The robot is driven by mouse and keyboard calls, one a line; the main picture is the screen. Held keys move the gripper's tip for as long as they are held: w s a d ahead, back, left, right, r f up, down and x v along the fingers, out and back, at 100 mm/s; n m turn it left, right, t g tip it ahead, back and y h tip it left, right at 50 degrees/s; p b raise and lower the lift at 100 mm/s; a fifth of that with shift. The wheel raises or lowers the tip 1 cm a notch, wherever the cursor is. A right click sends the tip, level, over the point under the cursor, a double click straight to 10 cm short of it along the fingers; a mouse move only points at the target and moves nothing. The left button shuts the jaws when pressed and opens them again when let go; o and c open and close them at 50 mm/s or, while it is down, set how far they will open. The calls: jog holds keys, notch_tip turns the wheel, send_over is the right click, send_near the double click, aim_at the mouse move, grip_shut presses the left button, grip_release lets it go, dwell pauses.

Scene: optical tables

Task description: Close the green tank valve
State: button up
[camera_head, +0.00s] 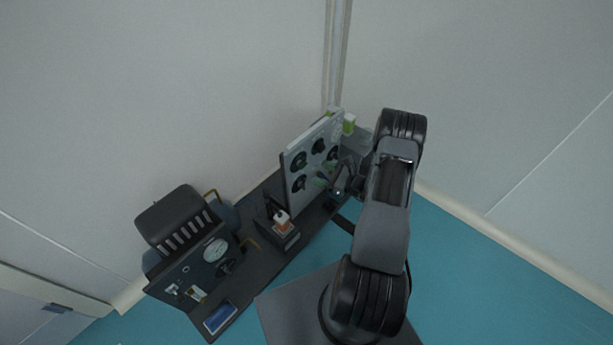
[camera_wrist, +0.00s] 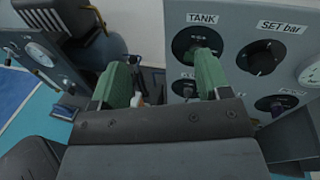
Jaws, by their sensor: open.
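The tank valve (camera_wrist: 190,40) is a dark round knob under the "TANK" label on a grey upright panel (camera_wrist: 232,17). Part of it is hidden by my gripper's right finger, and I cannot tell its turn position. My gripper (camera_wrist: 162,72) has two green fingers spread wide with nothing between them. The right finger overlaps the lower part of the valve in the wrist view; I cannot tell whether it touches. In the head view my gripper (camera_head: 325,177) is close in front of the panel (camera_head: 325,137).
A "SET bar" knob (camera_wrist: 260,57) sits right of the valve, with more knobs below. A compressor-like unit with a gauge (camera_head: 215,250) stands left on the dark bench. A small box with a bottle (camera_head: 282,220) stands before the panel. Walls close in behind.

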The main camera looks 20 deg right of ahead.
aim_at(305, 166)
jog(key=d+f+m+t+h+b, duration=0.2)
jog(key=d+f+m+t+h, duration=0.15)
jog(key=f, duration=0.45)
jog(key=shift+m+g, duration=0.35)
jog(key=b+x, duration=0.2)
jog(key=x, duration=1)
jog(key=shift+w+r, duration=0.2)
jog(key=shift+a, duration=0.1)
jog(key=shift+c, duration=0.5)
jog(key=c, duration=0.8)
